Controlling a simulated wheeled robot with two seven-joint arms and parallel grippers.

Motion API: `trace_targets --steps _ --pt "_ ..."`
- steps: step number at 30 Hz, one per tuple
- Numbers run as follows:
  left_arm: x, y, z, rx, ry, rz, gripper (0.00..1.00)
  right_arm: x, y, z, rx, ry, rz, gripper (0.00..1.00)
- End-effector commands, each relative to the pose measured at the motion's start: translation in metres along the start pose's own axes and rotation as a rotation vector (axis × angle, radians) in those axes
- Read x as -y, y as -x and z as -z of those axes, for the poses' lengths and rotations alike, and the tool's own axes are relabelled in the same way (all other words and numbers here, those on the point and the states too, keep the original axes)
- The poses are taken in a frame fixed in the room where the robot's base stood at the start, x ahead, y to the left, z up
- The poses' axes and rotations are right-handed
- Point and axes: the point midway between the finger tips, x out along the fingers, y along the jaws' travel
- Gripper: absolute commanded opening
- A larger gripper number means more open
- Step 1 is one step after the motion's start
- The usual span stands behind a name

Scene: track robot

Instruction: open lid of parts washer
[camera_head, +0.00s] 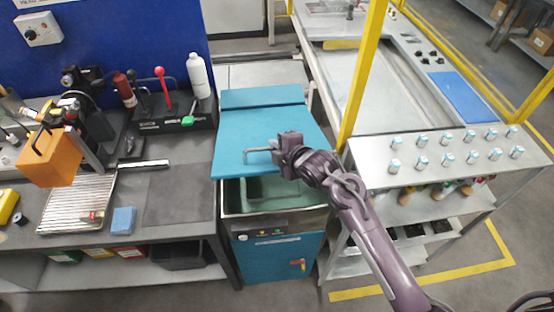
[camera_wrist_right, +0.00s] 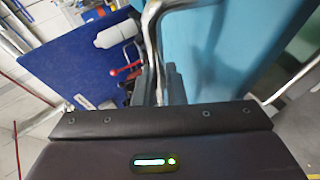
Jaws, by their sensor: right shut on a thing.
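The parts washer (camera_head: 275,262) is a blue cabinet with a grey basin in the middle of the head view. Its blue lid (camera_head: 250,125) is raised at the front, and the green-grey basin (camera_head: 285,192) shows below the lid's front edge. My right gripper (camera_head: 278,152) is at the lid's front edge, shut on the metal lid handle (camera_head: 258,151). In the right wrist view the handle (camera_wrist_right: 152,40) rises from between the fingers, with the blue lid (camera_wrist_right: 215,50) behind it. My left gripper is not in view.
A workbench (camera_head: 180,190) with a wire rack, orange box (camera_head: 50,158) and bottles stands left. A yellow post (camera_head: 362,75) and a metal table (camera_head: 430,158) with several small cans stand close on the right, beside my right arm.

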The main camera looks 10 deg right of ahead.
Motion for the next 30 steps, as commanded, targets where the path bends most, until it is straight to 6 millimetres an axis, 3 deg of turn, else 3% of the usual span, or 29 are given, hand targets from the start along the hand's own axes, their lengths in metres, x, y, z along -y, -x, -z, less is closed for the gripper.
trace_targets --steps 1,3,12,21,30 --pt "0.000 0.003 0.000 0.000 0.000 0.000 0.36 -0.019 0.002 0.000 0.001 -0.007 0.017 0.00" --pt "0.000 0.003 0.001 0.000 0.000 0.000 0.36 -0.035 0.002 0.000 0.000 -0.023 0.052 0.00" --pt "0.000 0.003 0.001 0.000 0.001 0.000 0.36 -0.086 -0.001 0.000 -0.002 -0.075 0.174 0.00" --pt "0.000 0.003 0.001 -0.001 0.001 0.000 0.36 -0.108 -0.005 -0.002 -0.002 -0.099 0.231 0.00" --pt "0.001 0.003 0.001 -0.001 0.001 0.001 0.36 -0.111 -0.005 -0.002 -0.002 -0.102 0.240 0.00"
